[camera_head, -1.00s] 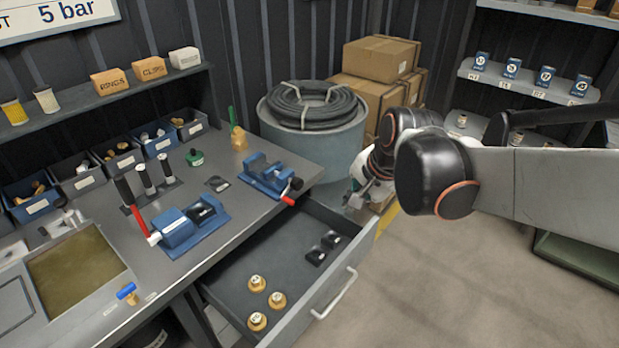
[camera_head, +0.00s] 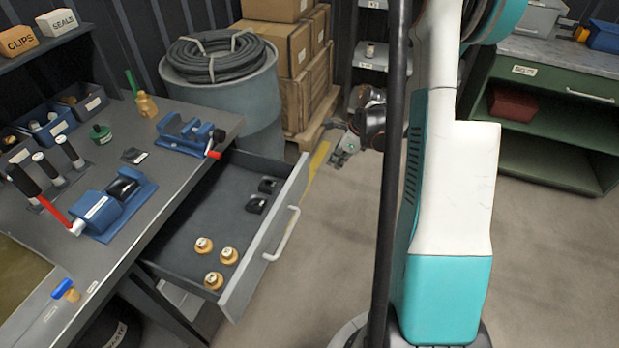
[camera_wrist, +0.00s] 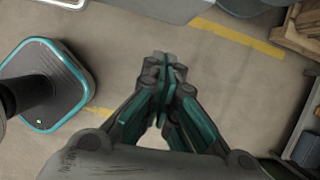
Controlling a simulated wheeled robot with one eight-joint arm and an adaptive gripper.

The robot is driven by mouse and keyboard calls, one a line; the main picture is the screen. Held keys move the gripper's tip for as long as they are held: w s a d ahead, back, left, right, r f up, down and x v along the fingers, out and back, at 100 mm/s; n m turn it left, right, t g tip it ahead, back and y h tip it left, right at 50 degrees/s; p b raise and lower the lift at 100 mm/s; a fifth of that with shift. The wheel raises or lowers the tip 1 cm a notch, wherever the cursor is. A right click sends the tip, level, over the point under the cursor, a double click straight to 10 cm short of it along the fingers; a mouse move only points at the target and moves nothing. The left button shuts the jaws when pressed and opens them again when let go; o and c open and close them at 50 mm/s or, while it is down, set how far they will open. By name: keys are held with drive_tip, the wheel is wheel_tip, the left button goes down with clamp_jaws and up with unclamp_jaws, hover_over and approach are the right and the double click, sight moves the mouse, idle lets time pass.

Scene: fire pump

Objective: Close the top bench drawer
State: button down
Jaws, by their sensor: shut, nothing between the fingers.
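The top bench drawer (camera_head: 238,293) stands pulled out from under the grey workbench (camera_head: 172,128) in the head view. Its silver bar handle (camera_head: 283,234) is on the front panel. Inside are several brass fittings with white tops (camera_head: 228,255) and two small black blocks (camera_head: 256,204). My gripper (camera_head: 340,152) is beyond the drawer front and to its right, apart from the handle. The wrist view shows my gripper (camera_wrist: 165,68) with its fingers together and empty above the floor. A grey edge crosses the top of that view; I cannot tell whether it is the drawer.
A grey drum with a coiled hose (camera_head: 235,98) and stacked boxes (camera_head: 285,45) are behind. A green cabinet (camera_head: 545,125) is at the right. The floor (camera_head: 320,235) in front of the drawer is clear.

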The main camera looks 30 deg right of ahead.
drive_tip(key=w+a+r+b+x, duration=0.1)
drive_tip(key=b+x, duration=0.4)
drive_tip(key=x, duration=0.7)
drive_tip(key=shift+w+f+m, duration=0.2)
drive_tip(key=shift+w+m, duration=0.1)
drive_tip(key=shift+w, duration=0.25)
drive_tip(key=shift+w+a, duration=0.1)
